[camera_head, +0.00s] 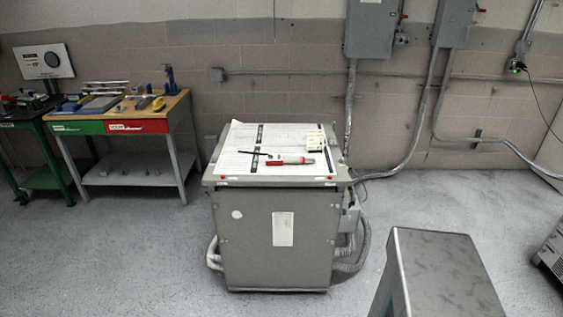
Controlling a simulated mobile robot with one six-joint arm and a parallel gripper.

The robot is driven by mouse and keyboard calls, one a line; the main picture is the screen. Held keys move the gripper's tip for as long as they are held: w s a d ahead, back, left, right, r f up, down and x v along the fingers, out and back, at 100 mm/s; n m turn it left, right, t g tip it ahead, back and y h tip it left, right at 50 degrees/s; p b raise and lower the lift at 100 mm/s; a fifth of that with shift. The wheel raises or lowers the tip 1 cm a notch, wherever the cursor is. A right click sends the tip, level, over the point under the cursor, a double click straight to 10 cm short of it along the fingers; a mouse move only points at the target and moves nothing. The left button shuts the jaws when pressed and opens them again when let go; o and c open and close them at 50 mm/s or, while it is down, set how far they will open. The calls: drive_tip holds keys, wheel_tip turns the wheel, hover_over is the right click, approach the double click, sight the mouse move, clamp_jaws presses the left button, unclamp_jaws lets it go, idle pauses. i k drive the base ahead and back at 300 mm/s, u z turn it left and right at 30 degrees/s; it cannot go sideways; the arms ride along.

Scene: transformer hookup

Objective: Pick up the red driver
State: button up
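The red driver (290,161) lies flat on the paper sheet on top of the grey transformer cabinet (252,242). It has a red part on the left and a pale grey middle, with a little red at the right end. A thin black item (256,154) lies just left of it. My gripper is not in view.
A workbench (183,112) with tools stands at the back left, beside a green-framed bench (30,116). Electrical boxes (372,28) and conduits run along the back wall. A grey box-like shape, unclear what, fills the lower right. Floor at left is clear.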

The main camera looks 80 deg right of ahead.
sight(284, 160)
drive_tip(key=z, duration=0.2)
drive_tip(key=i, duration=0.75)
drive_tip(key=z, duration=0.85)
drive_tip(key=i, duration=0.75)
drive_tip(key=z, duration=0.5)
